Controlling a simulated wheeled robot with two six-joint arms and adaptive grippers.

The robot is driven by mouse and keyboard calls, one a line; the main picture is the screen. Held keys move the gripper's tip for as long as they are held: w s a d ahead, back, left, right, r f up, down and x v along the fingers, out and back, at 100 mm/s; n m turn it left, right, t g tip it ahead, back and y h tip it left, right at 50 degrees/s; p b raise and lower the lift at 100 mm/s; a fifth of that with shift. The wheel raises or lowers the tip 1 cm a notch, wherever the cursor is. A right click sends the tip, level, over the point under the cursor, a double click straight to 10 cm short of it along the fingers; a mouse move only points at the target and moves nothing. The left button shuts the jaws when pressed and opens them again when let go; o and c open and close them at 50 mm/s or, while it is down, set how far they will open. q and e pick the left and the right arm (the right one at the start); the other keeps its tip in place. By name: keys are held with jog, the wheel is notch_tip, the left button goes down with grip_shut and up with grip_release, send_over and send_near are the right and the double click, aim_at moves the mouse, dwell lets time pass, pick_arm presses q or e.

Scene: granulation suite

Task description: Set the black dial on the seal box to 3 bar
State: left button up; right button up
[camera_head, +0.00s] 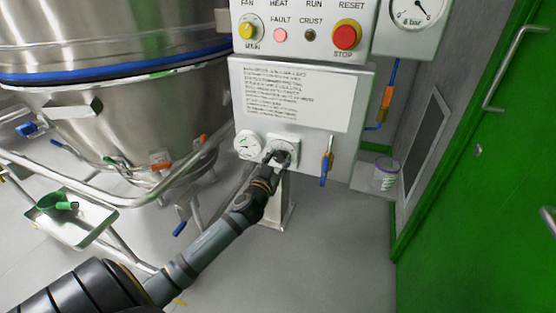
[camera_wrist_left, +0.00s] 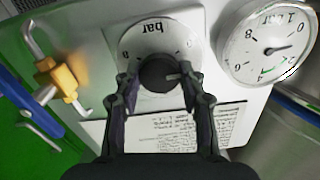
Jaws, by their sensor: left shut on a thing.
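The black dial (camera_wrist_left: 157,74) sits on a round white scale plate marked "bar" (camera_wrist_left: 154,40) on the front of the seal box (camera_head: 234,105). The wrist view shows it upside down. My left gripper (camera_wrist_left: 160,82) has one finger on each side of the dial and is shut on it. In the head view the left gripper (camera_head: 275,158) reaches the box's lower front and mostly covers the dial. A short light mark shows on the dial's right side in the wrist view; which number it meets is not readable. My right gripper is not in view.
A round pressure gauge (camera_head: 248,145) is beside the dial; it also shows in the wrist view (camera_wrist_left: 268,43). A valve with a blue handle (camera_head: 324,172) hangs right of the dial. A steel vessel (camera_head: 130,110) with rails stands left, a green door (camera_head: 480,200) right.

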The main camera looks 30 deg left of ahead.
pick_arm(q)
jog(key=shift+m, duration=0.3)
jog(key=m+p, duration=0.3)
jog(key=m, duration=0.5)
jog(key=shift+m+p, duration=0.35)
jog(key=shift+m, duration=0.05)
jog(key=shift+f+m+p, duration=0.1)
jog(key=shift+m+p, duration=0.25)
jog(key=shift+m, duration=0.85)
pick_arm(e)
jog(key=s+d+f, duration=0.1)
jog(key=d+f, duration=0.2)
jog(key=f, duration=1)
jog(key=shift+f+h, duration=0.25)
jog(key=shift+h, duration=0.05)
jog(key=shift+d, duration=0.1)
pick_arm(q)
jog(key=o, duration=1.2)
jog(key=shift+d, duration=0.1)
jog(key=shift+c, duration=0.2)
jog(key=v, duration=1.2)
